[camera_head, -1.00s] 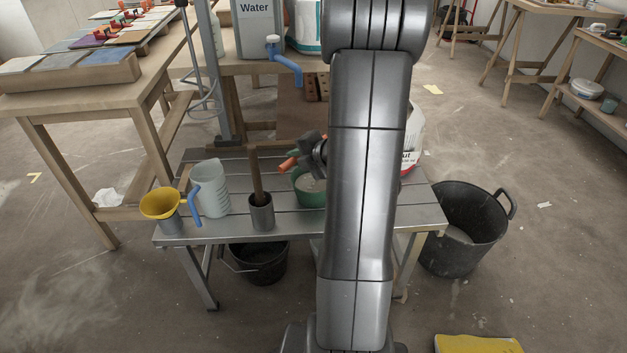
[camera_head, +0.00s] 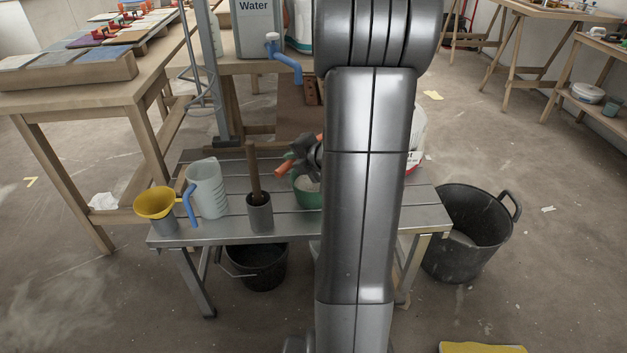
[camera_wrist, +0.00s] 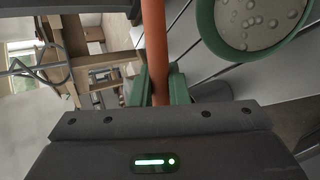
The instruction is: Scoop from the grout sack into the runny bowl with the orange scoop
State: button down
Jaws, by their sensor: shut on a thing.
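My gripper (camera_head: 303,160) is shut on the handle of the orange scoop (camera_head: 284,170), above the metal bench. In the wrist view the orange handle (camera_wrist: 154,45) runs between the green finger pads (camera_wrist: 159,90); the scoop's bowl end is out of sight. The green bowl (camera_head: 307,196) stands on the bench just below the gripper, partly hidden by my arm. In the wrist view this bowl (camera_wrist: 206,28) holds a grey, bubbly, wet mix. A white container with red lettering ending in "t" (camera_head: 414,165), probably the grout sack, is mostly hidden behind my arm.
The metal bench (camera_head: 225,232) also carries a yellow funnel in a grey cup (camera_head: 155,205), a clear jug with a blue handle (camera_head: 208,190) and a grey pot with a wooden stick (camera_head: 260,214). Black buckets stand under the bench (camera_head: 262,268) and at its right (camera_head: 465,240).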

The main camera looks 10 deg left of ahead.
jog(key=shift+s+a+f+n+t+b, duration=0.15)
jog(key=shift+s+f+n+t+b, duration=0.25)
jog(key=shift+b, duration=1.25)
jog(key=shift+s+a+f+n+t+b, duration=0.15)
jog(key=shift+f+b, duration=0.3)
jog(key=shift+b, duration=1.2)
jog(key=r+p, duration=0.1)
jog(key=p, duration=0.3)
jog(key=shift+w+d+r+m, duration=0.2)
jog(key=shift+w+r+m, duration=0.05)
jog(key=shift+r, duration=0.15)
jog(key=p, duration=0.1)
jog(key=g+p, duration=0.1)
jog(key=p, duration=0.1)
jog(key=shift+w+d+r+m, duration=0.15)
jog(key=shift+w+r+m, duration=0.15)
jog(key=shift+r, duration=0.1)
jog(key=p, duration=0.4)
jog(key=shift+w+d+r+m+g, duration=0.15)
jog(key=shift+w+r+m+g, duration=0.15)
jog(key=shift+r, duration=0.1)
jog(key=shift+w+p, duration=0.15)
jog(key=shift+p, duration=0.25)
jog(key=shift+f, duration=0.3)
